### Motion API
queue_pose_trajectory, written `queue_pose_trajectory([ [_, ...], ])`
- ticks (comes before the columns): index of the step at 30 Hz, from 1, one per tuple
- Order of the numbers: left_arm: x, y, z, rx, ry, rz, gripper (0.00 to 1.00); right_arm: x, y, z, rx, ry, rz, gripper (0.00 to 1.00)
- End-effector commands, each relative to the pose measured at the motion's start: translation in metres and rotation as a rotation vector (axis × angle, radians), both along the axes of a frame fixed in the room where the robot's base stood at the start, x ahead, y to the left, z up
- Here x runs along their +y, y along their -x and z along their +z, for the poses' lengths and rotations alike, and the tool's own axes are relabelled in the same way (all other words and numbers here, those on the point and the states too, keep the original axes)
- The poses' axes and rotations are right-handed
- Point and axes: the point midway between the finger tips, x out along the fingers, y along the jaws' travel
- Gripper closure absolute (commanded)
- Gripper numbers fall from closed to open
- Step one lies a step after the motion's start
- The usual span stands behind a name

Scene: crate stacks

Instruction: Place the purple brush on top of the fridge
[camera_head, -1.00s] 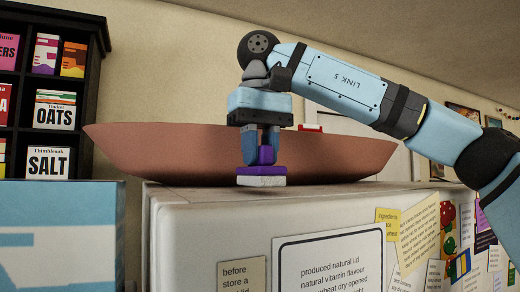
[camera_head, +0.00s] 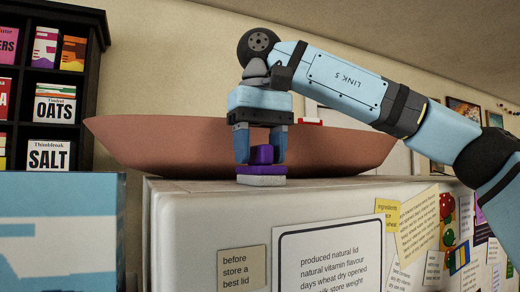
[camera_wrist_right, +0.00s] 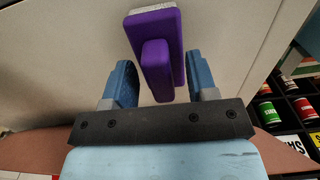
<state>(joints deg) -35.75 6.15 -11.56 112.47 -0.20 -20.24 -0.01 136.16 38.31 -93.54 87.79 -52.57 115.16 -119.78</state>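The purple brush (camera_head: 262,171) rests on the top of the white fridge (camera_head: 190,215), near its front edge, with its pale bristle side down and its handle up. In the right wrist view the brush (camera_wrist_right: 150,40) lies between and beyond my fingers. My right gripper (camera_head: 261,158) is above it, with a finger on either side of the handle and a gap to each. In the right wrist view my right gripper (camera_wrist_right: 161,82) is open. My left gripper is not in view.
A large brown bowl (camera_head: 160,145) stands on the fridge top behind the brush. A black shelf (camera_head: 93,30) with boxed goods is at the left. A blue and white box (camera_head: 60,215) fills the lower left. Notes (camera_head: 335,262) cover the fridge front.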

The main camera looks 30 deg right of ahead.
Motion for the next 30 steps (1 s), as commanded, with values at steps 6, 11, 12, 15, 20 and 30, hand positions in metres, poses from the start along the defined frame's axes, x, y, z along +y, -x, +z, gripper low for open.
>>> queue_pose_trajectory([
  [6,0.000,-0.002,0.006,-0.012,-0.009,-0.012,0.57,0.000,0.000,0.006,-0.002,0.001,-0.001,0.47],
  [11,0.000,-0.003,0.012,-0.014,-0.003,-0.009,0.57,0.001,0.001,0.033,-0.006,0.001,-0.004,0.47],
  [12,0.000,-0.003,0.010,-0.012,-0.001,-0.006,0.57,0.001,0.001,0.038,-0.004,0.001,-0.003,0.47],
  [15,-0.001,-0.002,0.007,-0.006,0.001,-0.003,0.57,0.000,0.001,0.058,-0.006,0.002,-0.005,0.47],
  [20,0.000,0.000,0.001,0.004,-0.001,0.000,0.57,0.000,0.002,0.089,-0.008,0.002,-0.006,0.47],
  [30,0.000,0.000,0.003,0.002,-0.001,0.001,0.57,0.001,0.000,0.128,0.001,0.004,-0.002,0.47],
])
